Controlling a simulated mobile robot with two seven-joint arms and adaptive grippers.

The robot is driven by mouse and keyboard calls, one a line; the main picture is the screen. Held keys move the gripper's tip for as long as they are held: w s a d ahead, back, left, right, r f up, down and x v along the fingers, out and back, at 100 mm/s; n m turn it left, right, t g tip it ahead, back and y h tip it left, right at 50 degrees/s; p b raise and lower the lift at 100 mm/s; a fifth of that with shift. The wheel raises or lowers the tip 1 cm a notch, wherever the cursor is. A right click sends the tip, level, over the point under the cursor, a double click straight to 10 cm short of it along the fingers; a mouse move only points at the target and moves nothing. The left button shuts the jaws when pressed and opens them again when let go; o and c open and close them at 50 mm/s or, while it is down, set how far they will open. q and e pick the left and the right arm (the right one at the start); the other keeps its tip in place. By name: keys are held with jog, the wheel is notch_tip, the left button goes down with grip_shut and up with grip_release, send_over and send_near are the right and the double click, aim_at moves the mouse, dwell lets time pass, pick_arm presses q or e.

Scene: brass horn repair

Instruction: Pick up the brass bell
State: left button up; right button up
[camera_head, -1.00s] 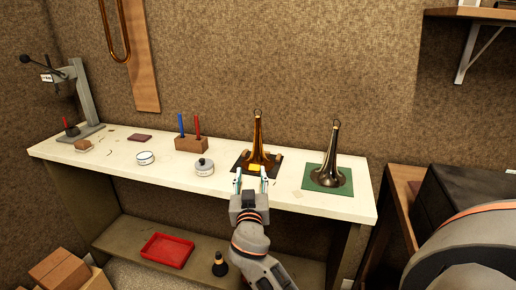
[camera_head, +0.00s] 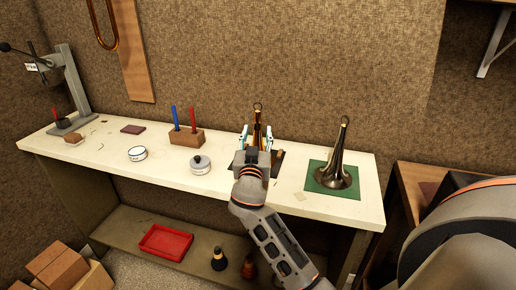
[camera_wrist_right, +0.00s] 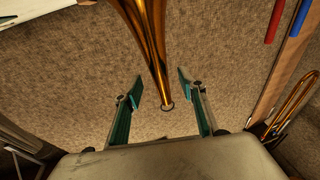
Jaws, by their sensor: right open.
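The orange-brass bell (camera_head: 258,122) stands upright with its narrow ringed end up on a dark mat near the back of the bench. My right gripper (camera_head: 256,137) is open in front of it and hides its lower part in the head view. In the right wrist view, the brass bell (camera_wrist_right: 152,45) comes down from the top edge, ring end lowest, and appears between the two spread fingers of my right gripper (camera_wrist_right: 160,80). Neither finger visibly touches it. A darker, silvery-brown bell (camera_head: 336,165) stands on a green mat (camera_head: 317,185) to the right. My left gripper is out of view.
Left along the white bench (camera_head: 100,170) are a round lidded tin (camera_head: 200,165), a white dish (camera_head: 137,154), a wooden block (camera_head: 187,138) with blue and red rods, and a grey stand (camera_head: 75,90). A red tray (camera_head: 166,243) lies on the lower shelf.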

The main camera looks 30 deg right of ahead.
aim_at(257, 130)
jog(key=x, duration=0.3)
jog(key=shift+w+d+p, duration=0.1)
jog(key=shift+w+p, duration=0.05)
jog(key=shift+p, duration=0.15)
grip_shut()
jog(key=shift+r, duration=0.1)
